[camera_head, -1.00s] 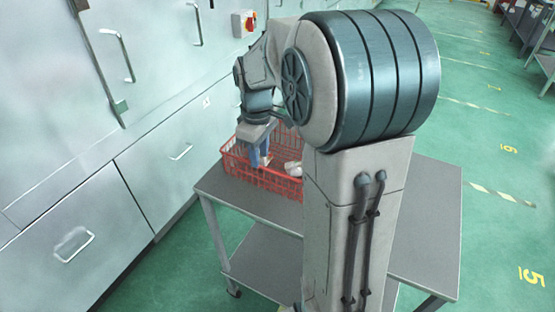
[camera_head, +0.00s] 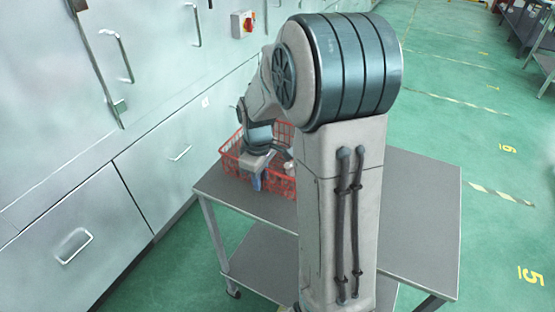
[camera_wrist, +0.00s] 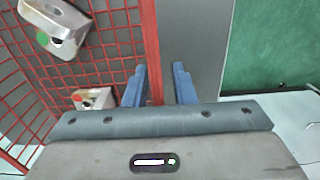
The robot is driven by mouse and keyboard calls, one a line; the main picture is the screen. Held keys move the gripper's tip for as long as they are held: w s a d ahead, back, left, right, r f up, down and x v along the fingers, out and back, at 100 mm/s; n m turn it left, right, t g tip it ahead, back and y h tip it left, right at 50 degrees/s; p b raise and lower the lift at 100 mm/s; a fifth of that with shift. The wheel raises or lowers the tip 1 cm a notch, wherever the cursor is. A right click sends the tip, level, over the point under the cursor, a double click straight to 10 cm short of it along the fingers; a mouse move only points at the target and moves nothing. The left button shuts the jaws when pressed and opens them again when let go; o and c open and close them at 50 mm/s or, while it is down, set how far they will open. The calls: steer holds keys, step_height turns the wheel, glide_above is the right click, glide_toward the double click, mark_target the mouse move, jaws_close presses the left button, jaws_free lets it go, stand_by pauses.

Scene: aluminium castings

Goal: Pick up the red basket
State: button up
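The red basket (camera_head: 229,160) is an open mesh basket on the grey table, partly hidden by my arm in the head view. In the wrist view its wall (camera_wrist: 151,50) runs up the middle as a red band. My gripper (camera_head: 257,182) is at the basket's near side. In the wrist view my gripper (camera_wrist: 161,84) has its two blue fingers apart, one on each side of the red wall. A gap shows on at least the right side of the wall. Metal castings (camera_wrist: 60,25) lie inside the basket.
The grey table (camera_head: 420,200) has a clear top to the right of my arm. Light metal cabinets (camera_head: 90,195) with handles stand close on the left. Open green floor (camera_head: 480,130) lies to the right, with dark racks (camera_head: 530,30) at the far right.

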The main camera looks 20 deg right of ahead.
jaws_close()
steer(key=shift+r, duration=0.1)
steer(key=shift+r, duration=0.1)
